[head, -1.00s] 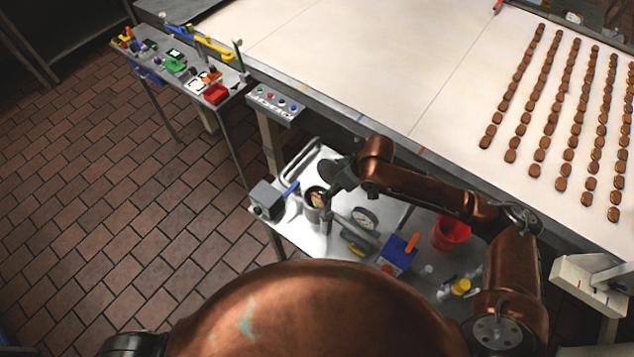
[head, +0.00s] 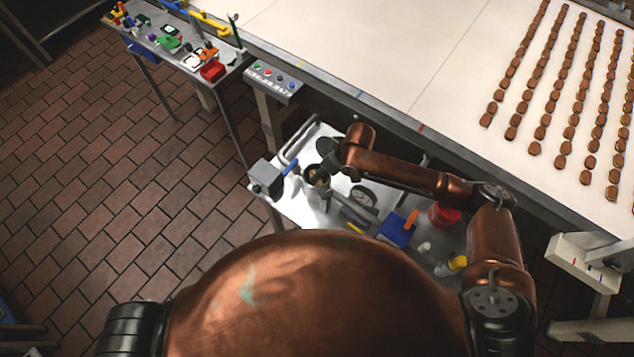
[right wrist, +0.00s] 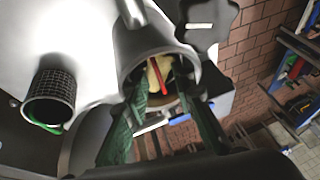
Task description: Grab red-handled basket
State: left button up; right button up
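A grey metal cylinder (right wrist: 128,52) stands open towards my right wrist camera. Inside it shows a thin red bar (right wrist: 160,74), which looks like the red handle, with cream-yellow contents (right wrist: 152,80) around it. The basket's body is mostly hidden in the cylinder. My right gripper (right wrist: 164,98) has its two dark green fingers apart at the cylinder's mouth, with the red bar between them in the picture. I cannot tell whether they touch it. In the head view my right gripper (head: 318,176) is over the cylinder on the metal cart. My left gripper is not in view.
A dark mesh basket (right wrist: 50,98) with a green part stands left in the wrist view. The cart (head: 300,208) also holds a grey box (head: 265,178), a round gauge (head: 363,196), a blue box (head: 396,230) and a red bucket (head: 443,215). The white conveyor (head: 370,60) borders the cart.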

jog(key=shift+c, duration=0.5)
grip_shut()
